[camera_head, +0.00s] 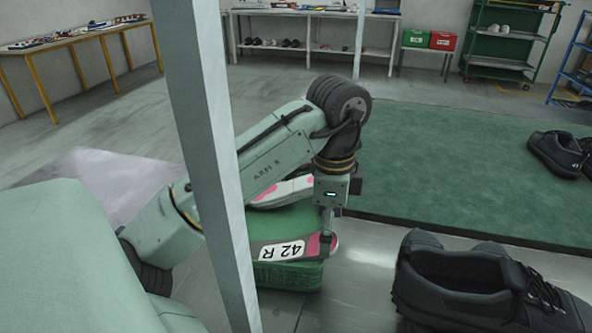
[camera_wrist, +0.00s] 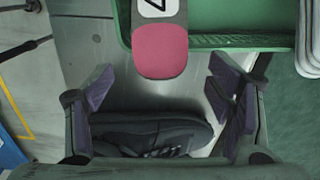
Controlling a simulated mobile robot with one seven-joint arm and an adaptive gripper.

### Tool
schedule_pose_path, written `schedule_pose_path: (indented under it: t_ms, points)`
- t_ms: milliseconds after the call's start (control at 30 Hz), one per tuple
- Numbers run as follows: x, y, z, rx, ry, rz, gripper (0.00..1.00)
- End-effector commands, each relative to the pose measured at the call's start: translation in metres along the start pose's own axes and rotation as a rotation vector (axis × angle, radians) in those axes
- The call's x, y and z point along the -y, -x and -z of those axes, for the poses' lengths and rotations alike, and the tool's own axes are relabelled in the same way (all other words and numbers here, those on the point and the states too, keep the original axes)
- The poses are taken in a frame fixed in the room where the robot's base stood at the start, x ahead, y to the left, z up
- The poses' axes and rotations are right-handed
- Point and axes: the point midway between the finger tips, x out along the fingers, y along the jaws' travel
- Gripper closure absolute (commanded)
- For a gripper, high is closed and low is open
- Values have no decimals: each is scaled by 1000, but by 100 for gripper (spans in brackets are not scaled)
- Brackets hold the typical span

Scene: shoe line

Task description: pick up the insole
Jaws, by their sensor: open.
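In the wrist view the insole's pink end (camera_wrist: 160,52) sticks out past the crate's rim (camera_wrist: 225,41). My gripper (camera_head: 327,240) hangs over the insole's pink end in the head view. In the wrist view my gripper (camera_wrist: 163,92) has its two fingers wide apart with nothing between them. The pink end lies ahead of the fingertips, roughly centred between them. Part of the insole is hidden by a grey post in the head view.
A white and pink insole (camera_head: 288,190) lies at the crate's back. A black shoe (camera_head: 470,285) stands to the right on the metal surface (camera_head: 365,260); a black shoe also shows below the fingers in the wrist view (camera_wrist: 150,136). A grey post (camera_head: 212,160) stands left of the crate.

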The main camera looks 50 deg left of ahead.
Motion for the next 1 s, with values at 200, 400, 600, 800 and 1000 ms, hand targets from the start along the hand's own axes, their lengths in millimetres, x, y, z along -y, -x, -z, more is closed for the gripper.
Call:
schedule_pose_path:
  t_ms: [200,400,600,800,1000]
  points:
    - [-2,-30,-2,1,1,-1,26]
    - [-1,-37,-2,-1,1,1,26]
    - [-1,-37,-2,-1,1,1,32]
    - [-1,-37,-2,-1,1,1,45]
    - [-1,-37,-2,-1,1,1,58]
